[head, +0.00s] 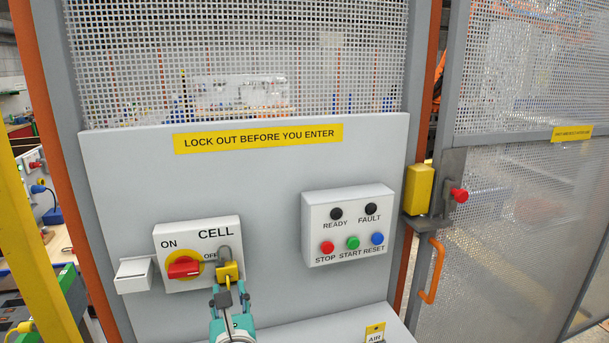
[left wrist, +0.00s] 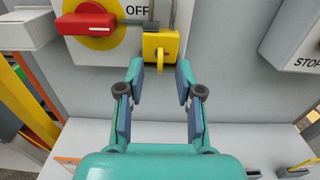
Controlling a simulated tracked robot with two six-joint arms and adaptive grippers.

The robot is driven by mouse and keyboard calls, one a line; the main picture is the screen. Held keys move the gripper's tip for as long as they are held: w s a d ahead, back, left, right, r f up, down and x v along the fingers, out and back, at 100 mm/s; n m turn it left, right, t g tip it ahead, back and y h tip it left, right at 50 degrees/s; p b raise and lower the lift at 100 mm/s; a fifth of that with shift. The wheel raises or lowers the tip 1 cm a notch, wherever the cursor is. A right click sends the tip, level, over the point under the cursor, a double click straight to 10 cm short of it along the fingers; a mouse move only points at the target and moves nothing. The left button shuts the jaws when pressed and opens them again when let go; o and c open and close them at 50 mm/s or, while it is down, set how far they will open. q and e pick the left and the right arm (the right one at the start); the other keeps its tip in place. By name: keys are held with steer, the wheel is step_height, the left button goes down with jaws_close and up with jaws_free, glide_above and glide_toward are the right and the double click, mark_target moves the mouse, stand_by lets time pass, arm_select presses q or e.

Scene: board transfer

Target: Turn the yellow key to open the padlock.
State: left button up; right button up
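The yellow padlock (head: 229,272) hangs by its grey shackle at the red switch handle (head: 184,268) of the CELL isolator, whose label reads OFF beside it. In the left wrist view the padlock (left wrist: 167,44) is ahead of my fingers, and the yellow key (left wrist: 160,66) sticks out at its lower face. My left gripper (head: 229,289) is just in front of the padlock. In the left wrist view my left gripper (left wrist: 160,76) is open, one finger to each side of the key, with gaps on both sides. My right gripper is not in view.
The isolator box (head: 205,232) is on a grey panel, with a small white box (head: 134,275) to its left. A button box (head: 348,225) is to the right. A grey ledge (head: 290,335) lies below. A mesh door with an orange handle (head: 432,270) stands at right.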

arm_select(q)
steer(key=v, duration=0.9)
steer(key=s+a+f+n+g+y, duration=0.1)
steer(key=s+a+f+n+g, duration=0.2)
steer(key=f, duration=0.4)
steer(key=s+a+f+n+g+y, duration=0.1)
steer(key=s+a+f+g, duration=0.2)
steer(key=f, duration=0.5)
steer(key=s+a+f+n+g+h, duration=0.25)
steer(key=s+f+n+g, duration=0.35)
steer(key=s+f+g, duration=0.65)
steer(key=s+d+f+n+g+h, duration=0.2)
steer(key=s+d+f+n+h, duration=0.45)
steer(key=d+f+n, duration=0.35)
steer(key=w+a+f+n+t+h, duration=0.2)
steer(key=w+f+n+t, duration=0.1)
steer(key=n, duration=1.1)
steer(key=shift+w+f+n+t, duration=0.4)
steer(key=shift+w+f, duration=0.25)
steer(key=shift+w, duration=0.45)
